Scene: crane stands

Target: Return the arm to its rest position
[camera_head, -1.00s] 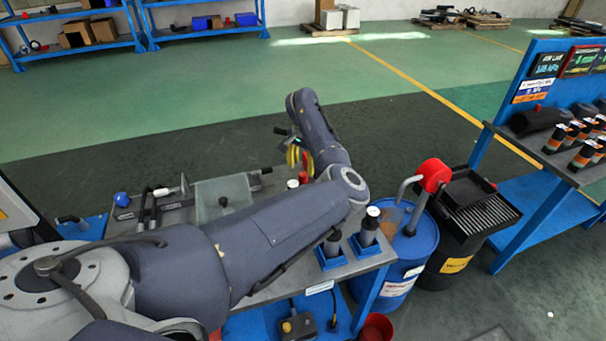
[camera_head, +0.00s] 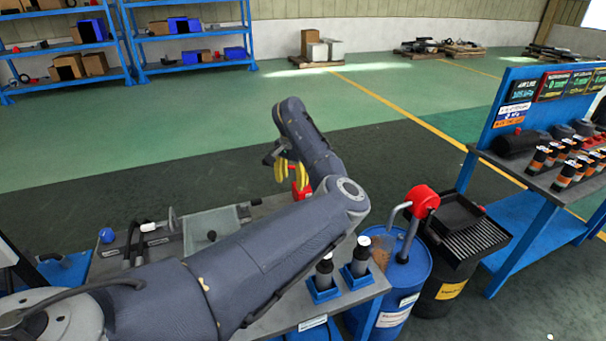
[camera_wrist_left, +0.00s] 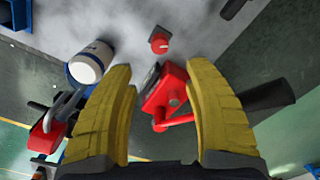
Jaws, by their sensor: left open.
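My left arm comes in from the left and reaches across the workbench (camera_head: 340,293) in the head view. My left gripper (camera_head: 292,180) has yellow fingers and hangs near the far side of the bench, partly hidden by my own arm. In the left wrist view its two yellow fingers (camera_wrist_left: 160,112) are spread apart with nothing clasped between them. A red part with a handle (camera_wrist_left: 168,92) shows beyond the gap between the fingers, and I cannot tell its distance. My right gripper is in neither view.
Two dark cylinders (camera_head: 324,272) stand in blue holders on the bench. A blue drum (camera_head: 405,285) with a red-topped pump (camera_head: 422,200) and a black bin with a tray (camera_head: 458,235) stand right of it. A blue rack (camera_head: 545,150) is further right. Open floor lies behind.

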